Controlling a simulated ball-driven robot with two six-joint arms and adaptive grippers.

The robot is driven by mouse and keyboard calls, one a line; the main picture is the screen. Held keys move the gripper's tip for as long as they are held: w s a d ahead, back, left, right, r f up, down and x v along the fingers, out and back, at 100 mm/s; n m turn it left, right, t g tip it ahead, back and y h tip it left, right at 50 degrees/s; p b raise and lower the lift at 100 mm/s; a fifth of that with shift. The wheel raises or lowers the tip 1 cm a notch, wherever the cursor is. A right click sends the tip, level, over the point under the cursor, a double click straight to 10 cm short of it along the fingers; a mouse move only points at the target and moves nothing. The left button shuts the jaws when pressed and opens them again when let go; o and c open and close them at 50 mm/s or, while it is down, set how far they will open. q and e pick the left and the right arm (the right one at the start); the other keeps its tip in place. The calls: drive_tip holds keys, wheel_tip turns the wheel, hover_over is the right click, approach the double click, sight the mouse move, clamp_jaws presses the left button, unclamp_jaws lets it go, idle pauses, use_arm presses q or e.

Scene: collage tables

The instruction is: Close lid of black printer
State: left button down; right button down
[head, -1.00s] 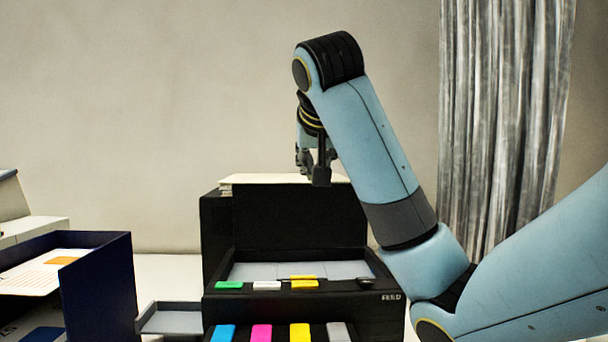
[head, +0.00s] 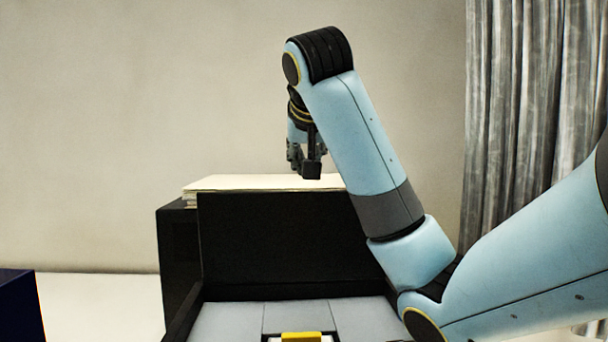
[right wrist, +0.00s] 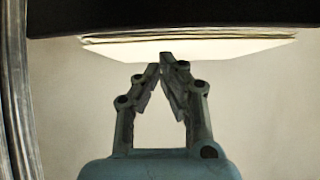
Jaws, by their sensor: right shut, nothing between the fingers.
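The black printer (head: 178,255) stands straight ahead in the head view. Its black lid (head: 290,235) stands upright and open behind the grey inner bed (head: 228,318). My right gripper (head: 303,172) hangs above the lid's top edge, near the pale paper stack (head: 235,183) at the back. It also shows in the right wrist view (right wrist: 167,62), fingertips together and empty, pointing at the paper stack (right wrist: 215,47). A black panel (right wrist: 190,15), probably the lid, crosses the top of that view. Contact with the lid or paper cannot be told. My left gripper is out of view.
A yellow tab (head: 301,337) shows at the bottom of the printer bed. A dark blue box (head: 18,305) is at the lower left, with bare white table (head: 100,300) between it and the printer. A grey curtain (head: 515,100) hangs at the right.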

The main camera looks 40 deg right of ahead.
drive_tip(key=x, duration=0.7)
drive_tip(key=shift+w+d+f+b, duration=0.2)
drive_tip(key=shift+d+b, duration=0.1)
drive_tip(key=shift+b, duration=0.1)
drive_tip(key=shift+x, duration=0.8)
drive_tip(key=shift+a+f, duration=0.1)
